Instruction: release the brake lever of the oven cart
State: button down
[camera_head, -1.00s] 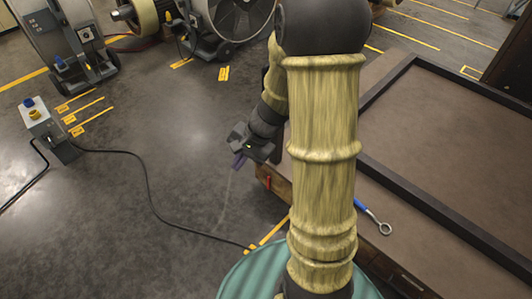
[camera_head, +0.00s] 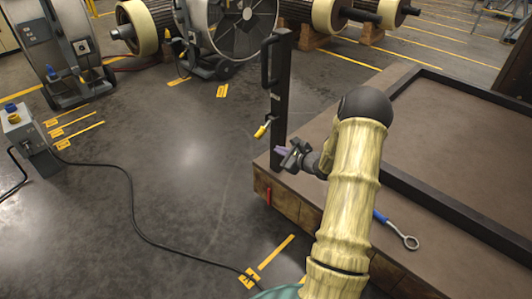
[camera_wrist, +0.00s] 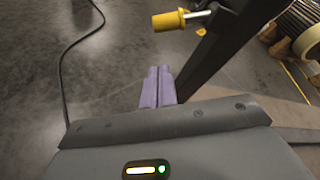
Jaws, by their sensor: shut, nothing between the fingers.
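A small lever with a yellow grip (camera_head: 262,130) sticks out to the left from the post. In the wrist view, the yellow grip (camera_wrist: 168,21) lies ahead of my fingers, near the top edge, beside the dark post (camera_wrist: 222,45). My gripper (camera_head: 280,150) is beside the post, a little below and right of the lever in the head view. Its purple fingers (camera_wrist: 158,87) are together and empty, apart from the grip.
A red handle (camera_head: 268,195) hangs on the cart's wooden side. A blue-handled ring tool (camera_head: 394,229) lies on the cart's edge. A control box (camera_head: 18,125) with a black cable stands at the left. The floor between is open.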

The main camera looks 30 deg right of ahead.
aim_at(265, 128)
jog(key=shift+w+d+f+m+t+h, duration=0.15)
jog(key=shift+d+f+m+h, duration=0.15)
jog(key=shift+d, duration=0.25)
jog(key=shift+s+d+f+m+t+h, duration=0.1)
jog(key=shift+d+f+m+t, duration=0.1)
jog(key=shift+d+f, duration=0.3)
jog(key=shift+w, duration=0.1)
jog(key=b+x, duration=0.4)
jog(key=x, duration=0.6)
jog(key=shift+s+a+r+b, duration=0.15)
jog(key=shift+a+r, duration=0.15)
jog(key=shift+r, duration=0.3)
jog(key=shift+s+a+r+b, duration=0.15)
jog(key=shift+a+r, duration=0.15)
jog(key=shift+r, duration=0.3)
jog(key=shift+s+a+r+b, duration=0.1)
jog(key=shift+a+r, duration=0.2)
jog(key=shift+r, duration=0.3)
jog(key=shift+d+r+p, duration=0.1)
jog(key=shift+p, duration=0.2)
